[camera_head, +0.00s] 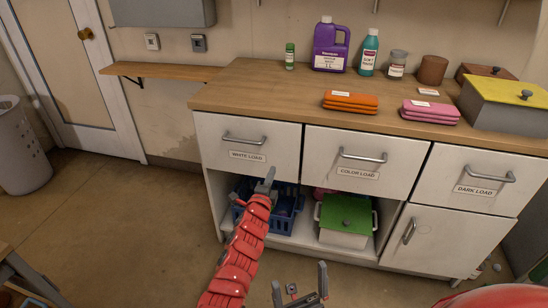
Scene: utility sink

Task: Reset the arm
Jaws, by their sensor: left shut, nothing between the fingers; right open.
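My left arm, red and segmented, reaches up from the bottom centre. Its gripper (267,180) is shut and empty, in front of the cabinet's open shelf and below the drawer labelled "WHITE LOAD" (235,146). My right gripper (299,284) is open and empty at the bottom centre, lower than the left one, over the floor. Its two fingers are apart and point up in the picture.
The wooden counter (240,93) holds a purple jug (330,48), bottles, orange cloths (350,102) and pink cloths (430,112). A blue basket (284,214) and a green-lidded box (345,218) sit on the shelf.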

